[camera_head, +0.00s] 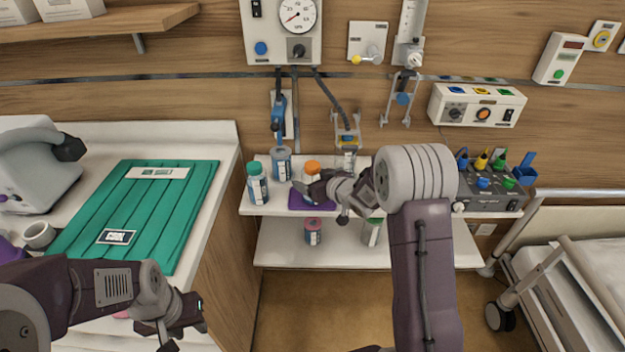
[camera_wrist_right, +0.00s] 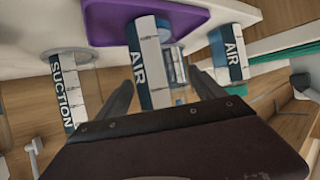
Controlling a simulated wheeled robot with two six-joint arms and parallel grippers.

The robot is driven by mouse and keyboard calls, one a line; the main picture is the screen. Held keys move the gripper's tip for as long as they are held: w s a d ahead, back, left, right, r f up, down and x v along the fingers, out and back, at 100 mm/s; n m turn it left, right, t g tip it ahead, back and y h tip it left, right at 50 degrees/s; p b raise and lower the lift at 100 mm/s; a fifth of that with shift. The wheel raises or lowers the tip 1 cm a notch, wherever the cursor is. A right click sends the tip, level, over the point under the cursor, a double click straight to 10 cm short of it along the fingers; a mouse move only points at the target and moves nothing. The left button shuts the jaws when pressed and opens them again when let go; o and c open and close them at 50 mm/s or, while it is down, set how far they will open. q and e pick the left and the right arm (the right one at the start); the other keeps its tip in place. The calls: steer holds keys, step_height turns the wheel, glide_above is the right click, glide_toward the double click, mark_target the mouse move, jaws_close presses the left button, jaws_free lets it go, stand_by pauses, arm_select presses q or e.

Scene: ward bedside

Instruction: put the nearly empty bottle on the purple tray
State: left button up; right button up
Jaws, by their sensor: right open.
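The purple tray (camera_head: 296,201) lies on the upper white shelf, partly covered by my right gripper; it also shows at the top of the right wrist view (camera_wrist_right: 109,28). My right gripper (camera_head: 322,197) is open over the tray area. In the wrist view an AIR-labelled bottle (camera_wrist_right: 148,65) appears between its fingers, without visible grip. Another AIR bottle (camera_wrist_right: 229,52) is to the right and a SUCTION bottle (camera_wrist_right: 66,88) to the left. On the shelf are a green-capped bottle (camera_head: 257,184), a blue-grey one (camera_head: 281,164) and an orange-capped one (camera_head: 312,169). Fill levels are unclear. My left gripper (camera_head: 182,334) is at lower left, its jaws unclear.
A green mat (camera_head: 130,215) lies on the left counter. Hoses and wall fittings hang above the upper shelf. A bed (camera_head: 590,270) stands at right.

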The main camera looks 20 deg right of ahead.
steer(key=shift+r, duration=0.2)
steer(key=p+v, duration=0.2)
steer(key=v, duration=1)
steer(key=s+d+f+m+g+h, duration=0.25)
steer(key=s+f+g+h, duration=0.2)
steer(key=s+f, duration=0.3)
steer(key=s+a+f+g, duration=0.1)
steer(key=s+a+g, duration=0.1)
steer(key=s, duration=0.5)
steer(key=s+a+f+m+g, duration=0.1)
steer(key=s+a+g, duration=0.2)
steer(key=s, duration=0.4)
steer(key=shift+s+a+f+g+y, duration=0.3)
steer(key=shift+s+a+g+y, duration=0.05)
steer(key=shift+g, duration=0.4)
step_height(320, 180, up, 5)
steer(key=p, duration=0.4)
steer(key=shift+f, duration=0.1)
